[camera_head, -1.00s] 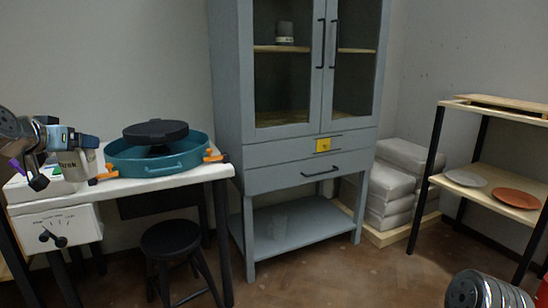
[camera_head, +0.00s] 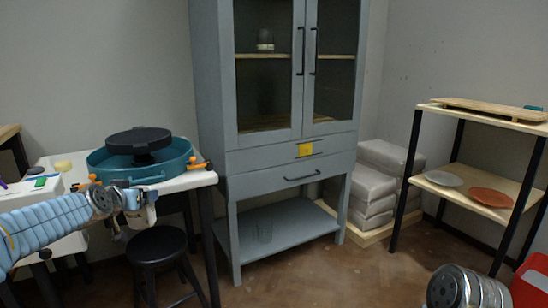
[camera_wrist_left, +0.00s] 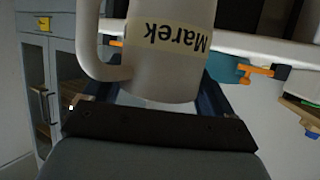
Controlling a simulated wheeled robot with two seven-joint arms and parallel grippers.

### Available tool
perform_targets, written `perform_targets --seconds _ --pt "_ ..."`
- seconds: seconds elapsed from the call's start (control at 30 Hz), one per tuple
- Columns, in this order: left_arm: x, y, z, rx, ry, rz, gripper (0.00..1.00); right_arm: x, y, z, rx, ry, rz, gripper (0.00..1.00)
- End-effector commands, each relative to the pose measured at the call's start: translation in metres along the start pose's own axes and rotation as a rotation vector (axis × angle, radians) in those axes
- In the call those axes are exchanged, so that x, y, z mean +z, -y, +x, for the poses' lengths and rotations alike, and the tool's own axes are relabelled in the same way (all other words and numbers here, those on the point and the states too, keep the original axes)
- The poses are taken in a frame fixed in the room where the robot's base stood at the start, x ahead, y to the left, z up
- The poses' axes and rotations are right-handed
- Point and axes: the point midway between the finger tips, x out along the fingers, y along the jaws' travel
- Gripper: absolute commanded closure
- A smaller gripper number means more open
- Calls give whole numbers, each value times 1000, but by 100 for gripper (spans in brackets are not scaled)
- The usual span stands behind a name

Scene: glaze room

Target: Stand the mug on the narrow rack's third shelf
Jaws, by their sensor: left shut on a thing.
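My left gripper (camera_head: 136,203) is shut on a pale grey mug (camera_wrist_left: 165,60). The mug fills the upper middle of the left wrist view, its handle to the left and its label reading "Marek" upside down there. In the head view the mug (camera_head: 146,214) is small and partly hidden by the gripper, in front of the white table. A rack with pale wood shelves (camera_head: 520,204) and black posts stands at the right. I cannot tell if it is the narrow rack. Its lower shelf bears a grey plate (camera_head: 443,178) and a terracotta plate (camera_head: 491,197). My right gripper is out of view.
The white table (camera_head: 190,182) carries a teal pottery wheel (camera_head: 140,165) with orange clamps. A black stool (camera_head: 156,246) stands before it. A grey cabinet (camera_head: 290,170) stands in the middle, wrapped bags (camera_head: 375,188) beside it. A red object (camera_head: 532,280) is at lower right. Floor before the cabinet is clear.

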Motion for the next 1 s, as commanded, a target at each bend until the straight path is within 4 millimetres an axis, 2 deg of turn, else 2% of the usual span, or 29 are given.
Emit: perform_targets --seconds 0.03,0.23,0.4,0.5,0.67,0.73,0.9,1.0 --pt "10 -17 5 9 5 4 62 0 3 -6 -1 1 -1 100" --pt "67 -72 17 19 9 8 62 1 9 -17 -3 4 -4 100" --pt "118 -120 10 33 9 15 62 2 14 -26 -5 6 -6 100" --pt "143 -140 0 39 6 17 62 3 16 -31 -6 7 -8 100" --pt "169 -156 -11 42 3 20 62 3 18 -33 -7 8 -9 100" --pt "187 -157 -11 37 8 25 62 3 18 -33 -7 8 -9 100" --pt "254 -154 -11 24 15 36 62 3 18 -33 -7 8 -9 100" --pt "286 -154 -16 32 11 31 62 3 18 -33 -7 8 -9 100"
